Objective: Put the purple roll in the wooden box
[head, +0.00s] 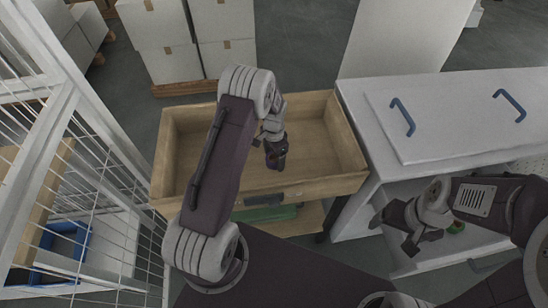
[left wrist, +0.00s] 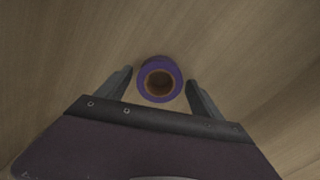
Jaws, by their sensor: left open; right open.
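The wooden box (head: 345,150) is an open, tray-like box in the middle of the head view. My left gripper (head: 277,158) points down inside its outline, with the arm reaching over it. In the left wrist view the purple roll (left wrist: 146,68) shows end-on, with a brown hollow core, against a wooden surface. The open fingers of my left gripper (left wrist: 159,88) stand on either side of it, with gaps visible. I cannot tell whether the roll rests on the box floor. In the head view the roll is hidden by my gripper. My right gripper (head: 398,230) is open by the white cabinet.
A white cabinet (head: 450,105) with blue handles stands right of the box. A wire cage (head: 110,170) stands at left, with a blue crate (head: 72,240). Cartons (head: 155,25) stand behind.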

